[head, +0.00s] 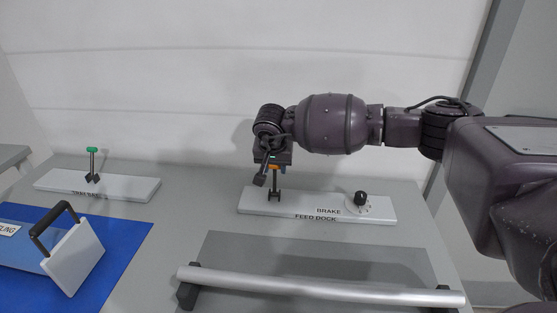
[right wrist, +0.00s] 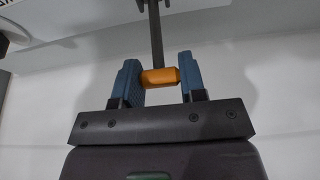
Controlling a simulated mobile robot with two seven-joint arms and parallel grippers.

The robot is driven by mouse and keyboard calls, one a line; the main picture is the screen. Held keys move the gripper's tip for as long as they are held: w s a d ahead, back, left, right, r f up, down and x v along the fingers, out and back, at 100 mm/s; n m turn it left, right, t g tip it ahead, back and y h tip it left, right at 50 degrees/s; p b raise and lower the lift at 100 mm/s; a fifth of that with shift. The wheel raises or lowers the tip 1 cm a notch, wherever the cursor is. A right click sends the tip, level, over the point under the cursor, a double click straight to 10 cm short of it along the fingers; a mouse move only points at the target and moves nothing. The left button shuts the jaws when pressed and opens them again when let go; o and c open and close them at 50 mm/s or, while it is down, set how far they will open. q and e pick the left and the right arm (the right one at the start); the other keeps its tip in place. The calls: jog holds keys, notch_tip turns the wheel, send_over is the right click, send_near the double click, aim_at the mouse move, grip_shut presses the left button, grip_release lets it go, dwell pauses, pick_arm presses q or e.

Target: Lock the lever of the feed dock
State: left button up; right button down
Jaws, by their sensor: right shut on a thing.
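The feed dock (head: 250,205) is a white plate at the back right of the table, labelled "FEED DOCK". Its lever (head: 276,189) is a dark upright bar with an orange handle (head: 274,167) on top. My right gripper (head: 272,164) is at the top of the lever. In the right wrist view the blue fingers of the right gripper (right wrist: 162,79) are shut on the orange handle (right wrist: 160,77), one on each side. The lever bar (right wrist: 155,35) runs away from the handle there. My left gripper is not in view.
A black brake knob (head: 361,199) stands on the dock plate's right end. At left is another white plate (head: 130,187) with a green-topped lever (head: 92,162). A silver bar (head: 330,288) lies across the front. A white panel with a black handle (head: 75,258) stands on a blue mat (head: 110,275).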

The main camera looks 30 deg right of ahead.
jog(key=shift+s+a+r+t, duration=0.3)
jog(key=shift+s+r, duration=0.05)
jog(key=shift+s+a+f+p, duration=0.1)
jog(key=shift+s+a+p, duration=0.1)
jog(key=shift+p, duration=0.25)
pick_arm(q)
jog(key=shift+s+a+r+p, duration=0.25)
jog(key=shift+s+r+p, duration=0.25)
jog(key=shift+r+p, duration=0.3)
pick_arm(e)
jog(key=shift+s+a+f, duration=0.4)
jog(key=shift+s+a, duration=0.1)
jog(key=shift+s, duration=0.2)
jog(key=shift+s+a+f, duration=0.35)
jog(key=shift+s+a, duration=0.15)
jog(key=shift+s, duration=0.2)
jog(key=shift+s+a+f, duration=0.4)
jog(key=shift+s+a, duration=0.1)
jog(key=shift+s, duration=0.2)
jog(key=c, duration=0.7)
grip_release()
jog(key=shift+c, duration=0.2)
jog(key=shift+o, duration=0.3)
jog(key=shift+w+r, duration=0.1)
jog(key=shift+r, duration=0.15)
